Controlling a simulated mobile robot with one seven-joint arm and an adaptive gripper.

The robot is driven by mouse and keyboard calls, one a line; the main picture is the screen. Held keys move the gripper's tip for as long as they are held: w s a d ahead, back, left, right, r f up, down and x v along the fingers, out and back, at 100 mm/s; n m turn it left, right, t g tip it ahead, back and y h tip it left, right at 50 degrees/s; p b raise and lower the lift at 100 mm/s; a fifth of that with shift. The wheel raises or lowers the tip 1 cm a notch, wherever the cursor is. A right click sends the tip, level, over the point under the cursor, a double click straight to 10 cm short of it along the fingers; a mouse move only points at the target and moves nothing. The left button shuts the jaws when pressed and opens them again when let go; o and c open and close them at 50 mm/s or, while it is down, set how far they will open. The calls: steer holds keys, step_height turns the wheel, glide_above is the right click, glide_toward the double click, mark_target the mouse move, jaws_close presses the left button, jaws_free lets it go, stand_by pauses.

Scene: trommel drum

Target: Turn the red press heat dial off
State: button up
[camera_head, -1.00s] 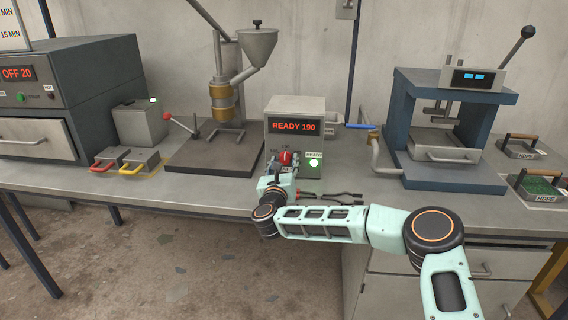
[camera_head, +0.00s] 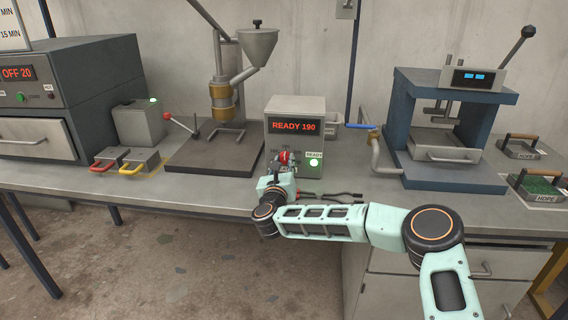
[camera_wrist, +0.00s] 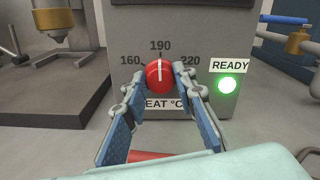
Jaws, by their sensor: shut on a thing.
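The red heat dial (camera_wrist: 160,76) is on the front of a grey control box (camera_head: 296,107). Its white pointer line stands upright, toward the 190 mark, between 160 and 220. The box display (camera_head: 294,126) reads READY 190, and a green lamp (camera_wrist: 227,85) beside the READY label is lit. My gripper (camera_wrist: 161,84) is shut on the dial, one fingertip on each side. In the head view the dial (camera_head: 284,156) is partly covered by my gripper. The lower label is partly hidden by the fingers; "EAT °C" shows.
A blue press (camera_head: 452,120) stands to the right, with a blue-handled pipe (camera_head: 360,126) between it and the box. A dark-based stand with a hopper (camera_head: 257,46) is to the left.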

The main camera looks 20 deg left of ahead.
steer(key=n+b, duration=0.2)
steer(key=n, duration=0.4)
steer(key=shift+a, duration=0.1)
steer(key=n+b, duration=0.2)
steer(key=n, duration=0.3)
steer(key=shift+f+n, duration=0.15)
steer(key=shift+n, duration=0.25)
steer(key=n+b, duration=0.1)
steer(key=n, duration=0.5)
steer(key=shift+b, duration=0.35)
steer(key=n, duration=0.5)
steer(key=shift+f+n, duration=0.1)
steer(key=shift+n, duration=0.3)
steer(key=o, duration=1.2)
steer(key=shift+c, duration=0.2)
